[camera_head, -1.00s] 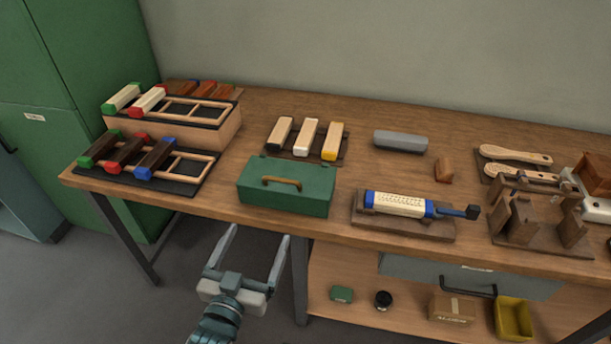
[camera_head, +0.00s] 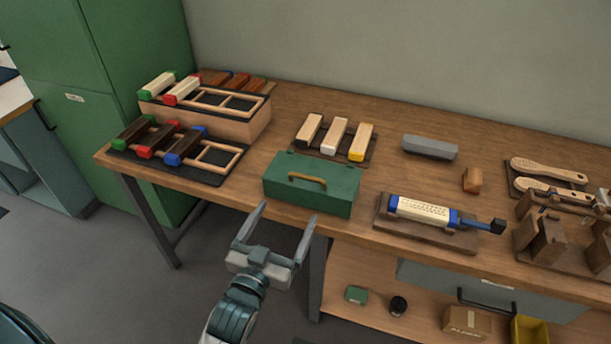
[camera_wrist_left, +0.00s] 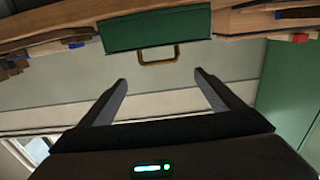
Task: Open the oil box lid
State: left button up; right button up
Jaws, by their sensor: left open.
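The green oil box (camera_head: 312,190) stands near the front edge of the workbench, its lid shut. A tan handle (camera_head: 307,180) sits on it. In the left wrist view the green box (camera_wrist_left: 155,30) is at the top, with the handle (camera_wrist_left: 158,56) below its middle. My left gripper (camera_head: 287,216) is open and empty, in front of the bench edge and just short of the box, not touching it. In the left wrist view its two fingers (camera_wrist_left: 160,84) are spread apart, with the handle beyond the gap between them. My right gripper is not in view.
Brush racks (camera_head: 205,170) stand left of the box, and a row of brush blocks (camera_head: 333,138) lies behind it. The bench edge lies between my gripper and the box. A drawer (camera_head: 480,290) hangs below.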

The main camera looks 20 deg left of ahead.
aim_at(306, 178)
pick_arm(q)
jog(key=w, duration=0.4)
jog(key=w+p, duration=0.1)
jog(key=w, duration=0.4)
jog(key=w+p, duration=0.1)
jog(key=w, duration=0.4)
jog(key=shift+d, duration=0.25)
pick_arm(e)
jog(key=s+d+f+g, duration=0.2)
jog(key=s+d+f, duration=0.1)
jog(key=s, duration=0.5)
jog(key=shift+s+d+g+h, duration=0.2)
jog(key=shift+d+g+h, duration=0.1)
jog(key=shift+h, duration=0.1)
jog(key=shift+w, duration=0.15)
